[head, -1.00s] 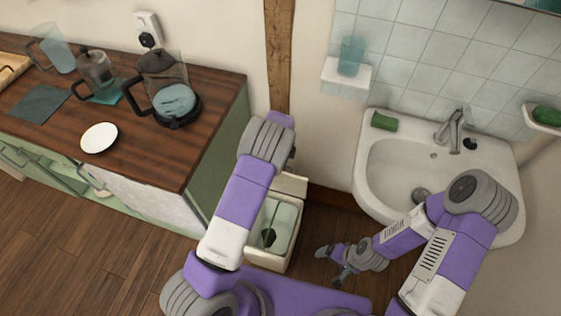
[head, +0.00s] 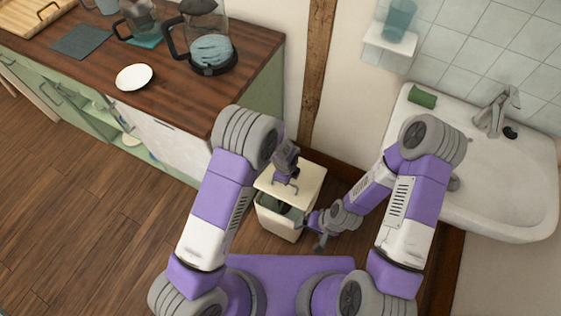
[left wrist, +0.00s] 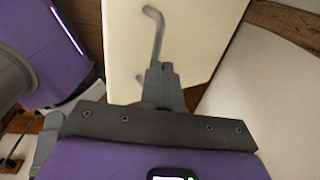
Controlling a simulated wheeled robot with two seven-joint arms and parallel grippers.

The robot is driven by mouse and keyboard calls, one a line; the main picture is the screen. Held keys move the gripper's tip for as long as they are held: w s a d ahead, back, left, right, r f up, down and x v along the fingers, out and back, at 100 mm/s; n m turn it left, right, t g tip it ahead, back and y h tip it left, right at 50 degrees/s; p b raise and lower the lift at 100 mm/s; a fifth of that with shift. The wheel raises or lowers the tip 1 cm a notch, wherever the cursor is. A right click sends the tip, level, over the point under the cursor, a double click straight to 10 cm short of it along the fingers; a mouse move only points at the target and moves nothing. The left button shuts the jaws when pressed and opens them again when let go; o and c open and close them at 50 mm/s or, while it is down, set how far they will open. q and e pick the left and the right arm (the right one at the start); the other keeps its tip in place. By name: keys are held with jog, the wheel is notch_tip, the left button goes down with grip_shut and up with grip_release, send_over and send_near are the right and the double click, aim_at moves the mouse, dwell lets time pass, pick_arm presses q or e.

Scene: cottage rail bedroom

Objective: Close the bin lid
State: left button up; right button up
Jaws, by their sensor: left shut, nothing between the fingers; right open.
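The cream bin (head: 277,218) stands on the floor between the cabinet and the sink. Its lid (head: 308,180) is lowered from the back and slopes over the top. A dark gap with the inside showing is left at the front, so the lid is partly open. My left gripper (head: 291,187) is shut and empty over the lid. The left wrist view shows the left gripper (left wrist: 151,45) against the pale lid (left wrist: 195,40); I cannot tell whether it touches. My right gripper (head: 318,236) is open and empty, beside the bin's front right corner.
A wooden counter (head: 90,45) with a coffee pot (head: 210,45) and a white plate (head: 134,77) is at the left. The white sink (head: 480,180) is at the right. A wooden post (head: 317,70) stands behind the bin. Open floor (head: 90,220) lies at the left.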

pick_arm(q)
jog(key=o, duration=0.6)
jog(key=shift+w+d+r, duration=0.15)
jog(key=shift+d+r, duration=0.05)
jog(key=shift+d, duration=0.05)
jog(key=shift+a, duration=0.1)
jog(key=shift+r, duration=0.1)
jog(key=r+p, duration=0.1)
jog(key=r, duration=0.4)
jog(key=s+r+p, duration=0.1)
jog(key=r, duration=0.1)
jog(key=shift+a+r+p, duration=0.15)
jog(key=shift+a+p, duration=0.05)
jog(key=shift+p, duration=0.1)
